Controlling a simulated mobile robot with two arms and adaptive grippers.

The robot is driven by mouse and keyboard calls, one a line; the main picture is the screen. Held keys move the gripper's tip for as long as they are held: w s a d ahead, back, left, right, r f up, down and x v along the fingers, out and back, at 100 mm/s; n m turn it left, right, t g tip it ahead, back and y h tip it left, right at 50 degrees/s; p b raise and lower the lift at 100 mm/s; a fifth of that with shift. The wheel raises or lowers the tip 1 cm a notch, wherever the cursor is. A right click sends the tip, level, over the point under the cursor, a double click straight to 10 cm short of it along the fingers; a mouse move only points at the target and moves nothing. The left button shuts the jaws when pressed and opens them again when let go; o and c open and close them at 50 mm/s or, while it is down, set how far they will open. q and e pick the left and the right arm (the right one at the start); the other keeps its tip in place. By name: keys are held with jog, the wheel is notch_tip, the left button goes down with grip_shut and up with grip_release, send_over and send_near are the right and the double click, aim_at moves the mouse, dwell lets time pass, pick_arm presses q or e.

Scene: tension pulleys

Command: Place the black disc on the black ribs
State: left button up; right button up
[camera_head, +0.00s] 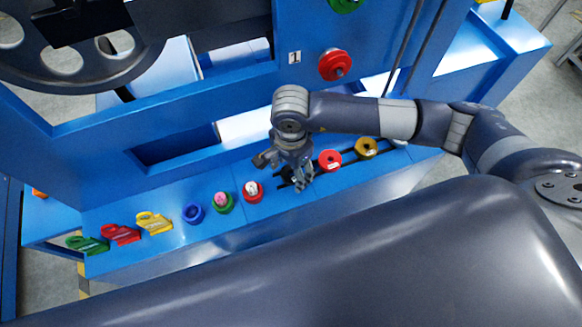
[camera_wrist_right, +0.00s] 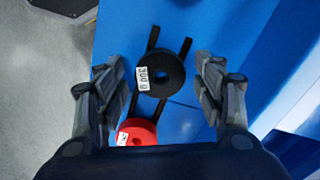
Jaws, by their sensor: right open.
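The black disc (camera_wrist_right: 174,82) lies flat across the two parallel black ribs (camera_wrist_right: 184,49) on the blue bench, seen in the right wrist view. It has a central hole and a white label on its left side. In the head view my right gripper largely hides it. My right gripper (camera_head: 300,182) points down over the disc. Its two fingers stand wide apart on either side of the disc in the wrist view, touching nothing that I can see. My left gripper is not in view.
A red disc (camera_head: 329,164) and a gold disc (camera_head: 366,150) lie to the right along the bench. A white-topped red piece (camera_head: 253,196), a green-and-pink piece (camera_head: 222,204) and a blue ring (camera_head: 193,216) stand to the left. A red pulley (camera_head: 336,65) is mounted on the blue frame behind.

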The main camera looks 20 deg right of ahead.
jog(key=shift+r, duration=0.6)
notch_tip(320, 180, up, 11)
jog(key=b, duration=0.1)
jog(key=shift+s, duration=0.1)
